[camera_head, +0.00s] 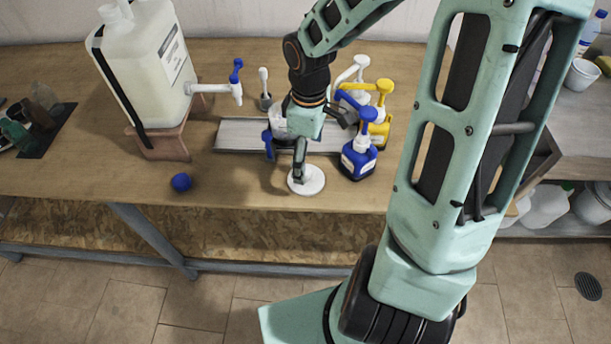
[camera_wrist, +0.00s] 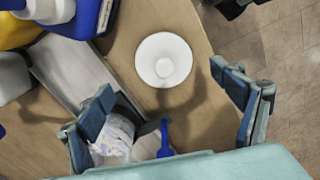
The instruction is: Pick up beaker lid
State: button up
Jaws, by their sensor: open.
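A white round lid (camera_head: 313,184) with a raised knob in its middle lies flat near the table's front edge. It also shows in the wrist view (camera_wrist: 150,50), just beyond the fingertips and between their lines. My gripper (camera_head: 316,142) is open and empty above the table; in the head view one finger overlaps the lid. In the wrist view the fingers (camera_wrist: 167,95) are spread wide, and contact with the lid cannot be told. A whitish beaker (camera_wrist: 117,136) with a blue handle (camera_wrist: 165,140) shows beside the left finger; my gripper mostly hides it in the head view.
A blue pump bottle (camera_head: 358,162) stands right of the lid, with yellow and white pump bottles behind. A grey board (camera_head: 237,135) lies behind the lid. A blue ball (camera_head: 181,182) and a large tapped container (camera_head: 146,65) are left. The table between ball and lid is clear.

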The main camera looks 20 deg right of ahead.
aim_at(307, 172)
jog(key=f, duration=0.4)
jog(key=f+b, duration=0.1)
jog(key=f, duration=0.1)
jog(key=shift+s+a, duration=0.15)
jog(key=shift+a, duration=0.1)
jog(key=c, duration=2.2)
jog(key=shift+s, duration=0.1)
